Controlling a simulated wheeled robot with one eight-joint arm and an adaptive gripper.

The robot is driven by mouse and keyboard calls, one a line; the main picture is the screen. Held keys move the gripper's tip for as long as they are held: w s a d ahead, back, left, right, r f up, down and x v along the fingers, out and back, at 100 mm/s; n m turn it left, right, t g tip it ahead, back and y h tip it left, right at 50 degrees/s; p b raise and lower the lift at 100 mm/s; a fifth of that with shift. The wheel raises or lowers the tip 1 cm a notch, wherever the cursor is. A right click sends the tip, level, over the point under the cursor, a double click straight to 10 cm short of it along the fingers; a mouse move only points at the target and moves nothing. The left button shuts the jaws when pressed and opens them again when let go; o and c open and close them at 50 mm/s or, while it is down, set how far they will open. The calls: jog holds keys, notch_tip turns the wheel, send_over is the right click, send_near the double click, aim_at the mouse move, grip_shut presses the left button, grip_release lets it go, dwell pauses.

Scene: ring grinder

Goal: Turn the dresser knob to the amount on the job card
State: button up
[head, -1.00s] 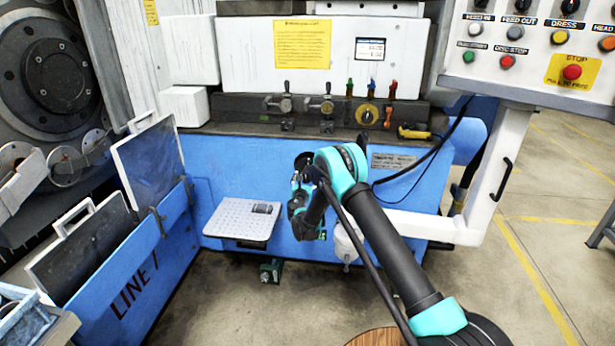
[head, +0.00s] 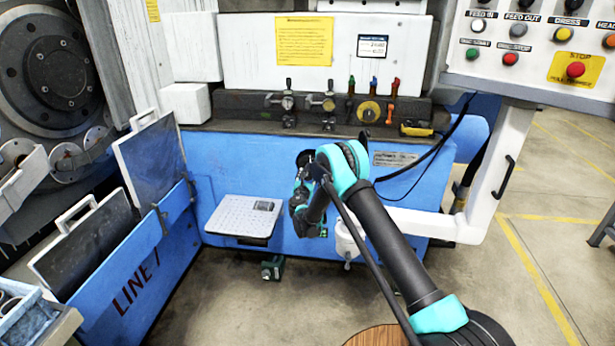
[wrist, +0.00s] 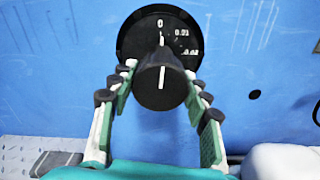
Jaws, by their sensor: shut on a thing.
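The dresser knob (wrist: 161,87) is a black cylinder with a white line on its face. It stands out from a round black dial (wrist: 150,22) marked 0, 0.01 and 0.02 on the blue machine front. The white line is upright, in line with the 0 mark. My gripper (wrist: 160,88) is shut on the knob, with one finger on each side. In the head view the dial (head: 304,158) is partly hidden behind my gripper. The job card (head: 372,46) is a small white card with a dark blue header on the white panel; its figures are too small to read surely.
A white tray (head: 240,216) juts out left of my gripper, and a white canister (head: 348,240) hangs to its right. Levers and valves (head: 330,104) line the ledge above. A button panel (head: 540,45) overhangs at upper right.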

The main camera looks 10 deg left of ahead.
jog(key=m, duration=0.7)
jog(key=shift+m, duration=0.4)
jog(key=m, duration=0.3)
jog(key=shift+m, duration=2)
jog(key=o, duration=1.2)
jog(key=s, duration=1.2)
jog(key=shift+d, duration=0.15)
